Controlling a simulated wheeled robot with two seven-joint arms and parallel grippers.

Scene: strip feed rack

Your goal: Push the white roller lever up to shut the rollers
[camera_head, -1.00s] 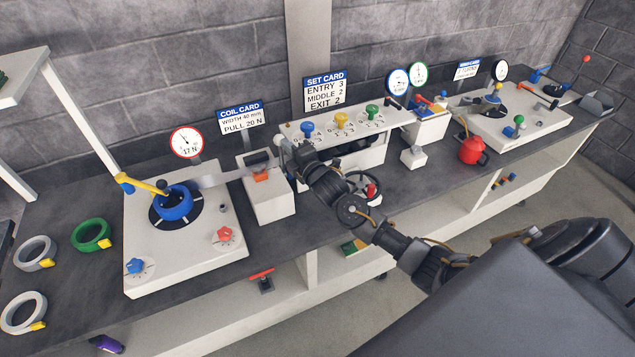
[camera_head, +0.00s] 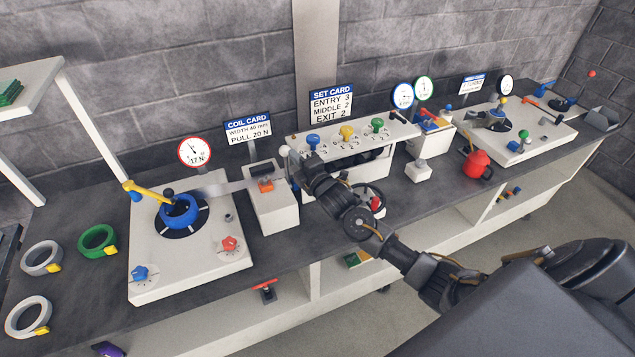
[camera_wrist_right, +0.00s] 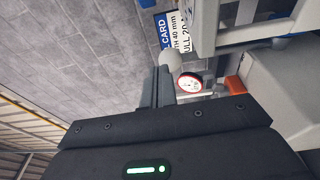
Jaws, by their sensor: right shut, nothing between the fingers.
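The roller unit (camera_head: 362,148) is a white box with blue, yellow and green knobs on its top, at mid-picture in the head view. The white roller lever's round knob (camera_head: 284,151) shows at the unit's left end. It also shows in the right wrist view (camera_wrist_right: 172,59), right at the tips of my fingers; whether they touch cannot be told. My right gripper (camera_head: 298,160) is shut and empty beside the lever, in front of the unit's left end. Its fingers show in the right wrist view (camera_wrist_right: 161,80). My arm hides part of the rollers. My left gripper is out of view.
A white block with an orange part (camera_head: 272,205) stands just left of the roller unit. A strip runs from it to the blue coil (camera_head: 179,212). A red can (camera_head: 477,164) stands to the right. Bare bench top lies near the front edge.

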